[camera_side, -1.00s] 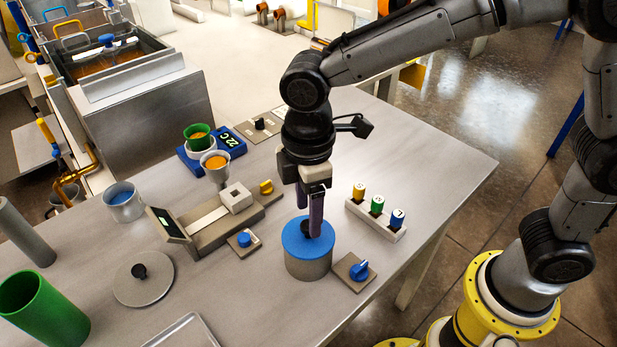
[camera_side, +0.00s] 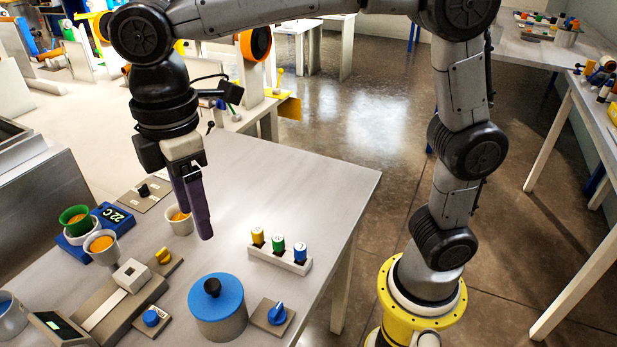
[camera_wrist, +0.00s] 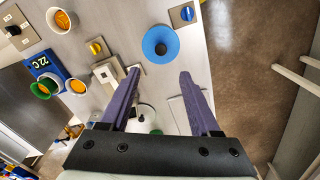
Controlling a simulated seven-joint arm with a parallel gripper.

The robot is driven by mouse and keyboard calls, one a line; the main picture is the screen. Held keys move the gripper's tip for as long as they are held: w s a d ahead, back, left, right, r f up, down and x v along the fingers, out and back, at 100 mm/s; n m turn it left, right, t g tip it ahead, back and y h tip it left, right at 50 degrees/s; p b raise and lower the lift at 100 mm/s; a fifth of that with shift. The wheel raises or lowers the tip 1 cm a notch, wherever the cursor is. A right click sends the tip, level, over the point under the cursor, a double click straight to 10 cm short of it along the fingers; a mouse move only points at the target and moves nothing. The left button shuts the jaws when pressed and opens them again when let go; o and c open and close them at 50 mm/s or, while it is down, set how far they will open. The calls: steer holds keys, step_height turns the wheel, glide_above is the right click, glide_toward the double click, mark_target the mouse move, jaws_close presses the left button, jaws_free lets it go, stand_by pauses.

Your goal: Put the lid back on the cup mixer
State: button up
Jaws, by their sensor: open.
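The cup mixer appears to be the grey cylinder (camera_side: 222,327) at the front of the table. Its blue lid (camera_side: 230,290), with a black knob, sits flat on top and looks level. The lid also shows from above in the wrist view (camera_wrist: 149,42). My gripper (camera_side: 197,222) is open and empty, above and behind the lid in the side view, clear of it. In the wrist view its purple fingers (camera_wrist: 160,76) are spread apart with nothing between the tips. The lid lies beyond them. The cylinder's inside is hidden.
A base with a blue dial (camera_side: 276,314) stands right of the cylinder. A rack with yellow, green and blue pegs (camera_side: 280,256) stands behind it. An orange-filled cup (camera_side: 180,222) stands close to my fingers. Table space at the back right is clear.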

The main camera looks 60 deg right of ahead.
steer(key=s+d+r+m+t, duration=0.1)
steer(key=s+d+m+t, duration=0.35)
steer(key=d, duration=0.85)
steer(key=s+d+f+m+t, duration=0.1)
steer(key=s+d+f+m, duration=0.4)
steer(key=s+d+m, duration=0.3)
steer(key=shift+s+d+f+m, duration=0.2)
steer(key=shift+s+m, duration=0.15)
steer(key=shift+s, duration=0.65)
